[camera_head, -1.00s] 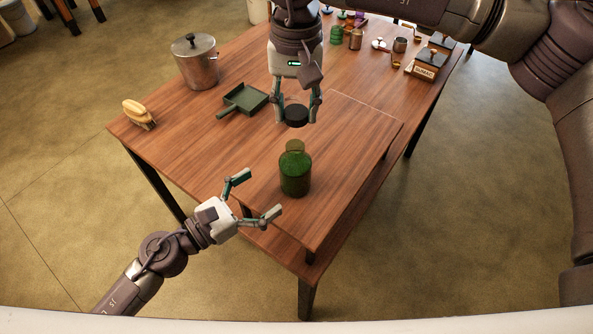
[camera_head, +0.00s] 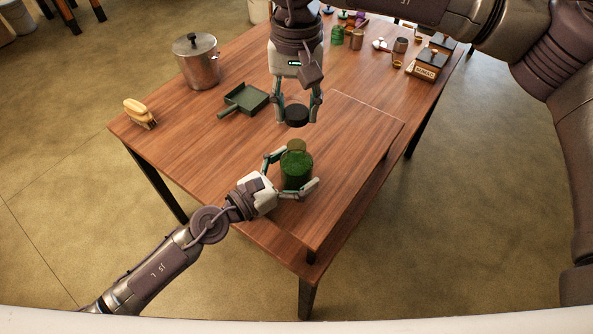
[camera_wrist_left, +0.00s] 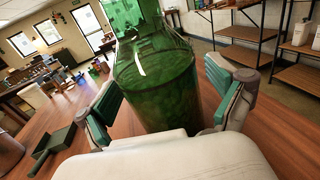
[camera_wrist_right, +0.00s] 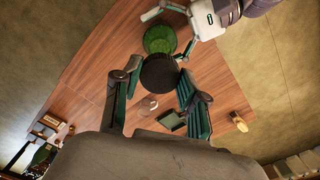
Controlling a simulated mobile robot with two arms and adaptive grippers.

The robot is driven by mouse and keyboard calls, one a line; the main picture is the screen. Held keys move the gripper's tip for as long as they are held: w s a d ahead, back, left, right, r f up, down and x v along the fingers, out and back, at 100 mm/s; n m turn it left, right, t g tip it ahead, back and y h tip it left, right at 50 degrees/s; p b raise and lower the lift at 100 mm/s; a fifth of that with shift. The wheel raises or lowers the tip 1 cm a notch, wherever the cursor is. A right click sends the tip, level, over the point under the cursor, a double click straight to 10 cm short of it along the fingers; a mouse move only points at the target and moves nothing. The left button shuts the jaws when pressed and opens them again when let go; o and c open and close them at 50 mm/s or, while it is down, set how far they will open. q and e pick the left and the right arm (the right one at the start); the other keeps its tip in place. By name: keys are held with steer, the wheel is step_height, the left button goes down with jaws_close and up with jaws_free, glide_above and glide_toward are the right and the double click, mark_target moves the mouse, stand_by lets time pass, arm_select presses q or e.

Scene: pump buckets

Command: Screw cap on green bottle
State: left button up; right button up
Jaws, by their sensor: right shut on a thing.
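The green bottle (camera_head: 297,170) stands upright on the wooden table; it also fills the middle of the left wrist view (camera_wrist_left: 158,80). My left gripper (camera_head: 293,175) is open, with one finger on each side of the bottle's body. In the left wrist view a gap shows beside the right finger, so the fingers do not look closed on it. My right gripper (camera_head: 297,112) points down and is shut on the black cap (camera_head: 297,115), above the table and beyond the bottle. The cap also shows between the fingers in the right wrist view (camera_wrist_right: 159,72).
A dark green dustpan (camera_head: 245,99), a metal pot with a lid (camera_head: 197,65) and a brush (camera_head: 139,112) are on the left of the table. Several jars and boxes, including a wooden grinder (camera_head: 427,63), stand at the far end. The table's right front is clear.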

arm_select(q)
steer(key=c, duration=1.6)
steer(key=shift+o, duration=0.2)
arm_select(e)
steer(key=shift+f, duration=2.5)
steer(key=shift+f, duration=0.9)
arm_select(q)
jaws_close()
arm_select(e)
steer(key=shift+f, duration=0.55)
